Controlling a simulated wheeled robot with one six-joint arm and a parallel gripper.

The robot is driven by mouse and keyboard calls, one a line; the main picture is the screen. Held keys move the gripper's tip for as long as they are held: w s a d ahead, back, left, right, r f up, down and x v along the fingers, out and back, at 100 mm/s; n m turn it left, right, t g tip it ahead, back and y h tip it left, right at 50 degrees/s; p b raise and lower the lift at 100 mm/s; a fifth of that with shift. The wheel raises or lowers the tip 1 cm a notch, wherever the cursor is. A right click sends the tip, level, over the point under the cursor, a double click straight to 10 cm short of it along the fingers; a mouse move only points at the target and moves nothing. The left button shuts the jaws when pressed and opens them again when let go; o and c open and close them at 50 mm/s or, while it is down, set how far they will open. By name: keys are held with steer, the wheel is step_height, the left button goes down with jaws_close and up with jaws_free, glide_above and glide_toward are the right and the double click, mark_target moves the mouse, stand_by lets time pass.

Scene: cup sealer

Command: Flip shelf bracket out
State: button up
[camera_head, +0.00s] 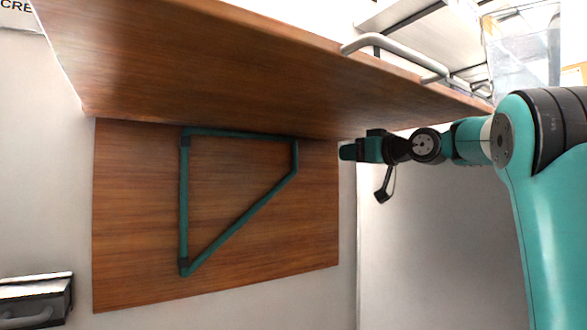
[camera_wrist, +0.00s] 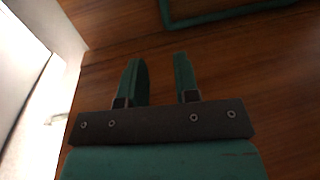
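The teal triangular shelf bracket (camera_head: 184,205) appears to lie flat against the brown wooden back panel (camera_head: 125,230), just under the wooden shelf (camera_head: 200,65). Its upright bar is at left, its top bar runs along below the shelf, and a diagonal bar joins them. My gripper (camera_head: 343,152) is right of the bracket's right corner, apart from it, under the shelf. In the wrist view, my gripper's two teal fingers (camera_wrist: 158,60) are spread with an empty gap between them. Part of the bracket (camera_wrist: 235,12) shows beyond them at the top.
A metal rail (camera_head: 400,58) runs along the shelf's outer edge, and a clear container (camera_head: 522,50) is at upper right. A dark box with a handle (camera_head: 35,300) is at lower left. The space below my arm looks clear against a pale wall (camera_head: 430,240).

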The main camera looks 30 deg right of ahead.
mark_target(297, 158)
steer(key=p+x, duration=0.2)
steer(key=x, duration=0.3)
steer(key=p+x, duration=0.3)
steer(key=x, duration=0.3)
steer(key=p+x, duration=0.2)
steer(key=x, duration=0.3)
steer(key=shift+w+a+r+p, duration=0.1)
steer(key=shift+a+p, duration=0.3)
steer(key=shift+a, duration=0.05)
steer(key=shift+w, duration=0.45)
jaws_close()
